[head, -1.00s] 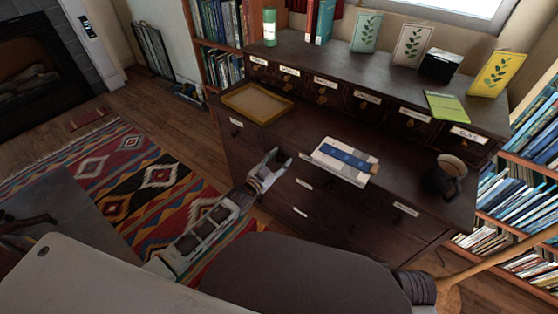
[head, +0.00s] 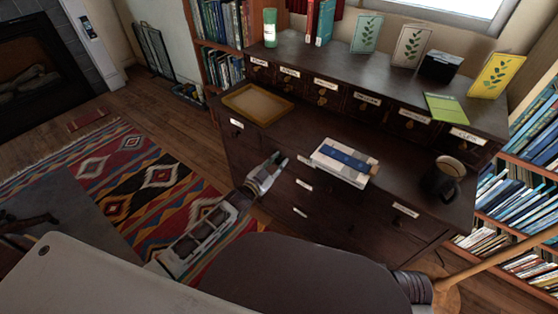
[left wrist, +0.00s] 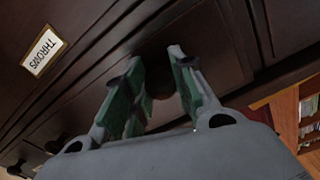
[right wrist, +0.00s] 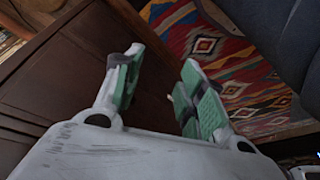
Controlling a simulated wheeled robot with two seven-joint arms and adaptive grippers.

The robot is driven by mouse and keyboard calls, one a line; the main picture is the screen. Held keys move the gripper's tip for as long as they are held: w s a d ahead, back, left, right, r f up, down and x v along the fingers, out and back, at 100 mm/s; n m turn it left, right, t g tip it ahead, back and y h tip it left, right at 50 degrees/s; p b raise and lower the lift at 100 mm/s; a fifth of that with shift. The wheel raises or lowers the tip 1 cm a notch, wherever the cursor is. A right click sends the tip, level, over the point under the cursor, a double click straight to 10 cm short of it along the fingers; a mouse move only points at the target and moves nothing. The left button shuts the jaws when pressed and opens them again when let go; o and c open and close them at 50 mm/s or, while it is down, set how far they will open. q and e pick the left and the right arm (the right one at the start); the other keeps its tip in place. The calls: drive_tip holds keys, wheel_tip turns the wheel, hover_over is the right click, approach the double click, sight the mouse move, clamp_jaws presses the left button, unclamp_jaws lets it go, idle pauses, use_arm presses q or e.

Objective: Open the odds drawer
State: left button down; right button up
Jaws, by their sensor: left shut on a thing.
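The dark wooden cabinet (head: 275,205) has drawers with white labels and dark knobs on its front. My left gripper (head: 276,163) is at this front, left of the middle labels. In the left wrist view its green-padded fingers (left wrist: 160,88) are shut on a dark round drawer knob (left wrist: 159,82). A label reading "THROWS" (left wrist: 44,51) shows to the left there. I cannot read which label belongs to the held knob, and I cannot pick out the odds drawer. The drawer fronts look closed. My right gripper (right wrist: 155,85) is open and empty in the right wrist view, beside dark wood.
On the cabinet are a tray (head: 257,103), a stack of books (head: 343,162) and a dark mug (head: 443,178). Small labelled drawers line the raised back. A patterned rug (head: 125,180) covers the floor at left. Bookshelves (head: 525,190) stand at right.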

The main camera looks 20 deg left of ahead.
use_arm(q)
drive_tip(key=shift+p+v, duration=0.7)
drive_tip(key=shift+v, duration=0.4)
use_arm(e)
drive_tip(key=s+d+f+h+p, duration=0.15)
drive_tip(key=f+p, duration=0.25)
drive_tip(key=f, duration=0.5)
drive_tip(key=s+d+f+p, duration=0.1)
drive_tip(key=d+f+p, duration=0.25)
drive_tip(key=f, duration=0.55)
use_arm(q)
drive_tip(key=p+v, duration=0.6)
drive_tip(key=v, duration=2.3)
drive_tip(key=c, duration=1.1)
unclamp_jaws()
drive_tip(key=shift+s+r, duration=0.1)
drive_tip(key=shift+c, duration=0.2)
drive_tip(key=v, duration=1.2)
use_arm(e)
drive_tip(key=s+d+f, duration=0.7)
drive_tip(key=s+f, duration=0.1)
drive_tip(key=s, duration=0.3)
drive_tip(key=shift+f+g, duration=0.3)
drive_tip(key=shift+g, duration=0.1)
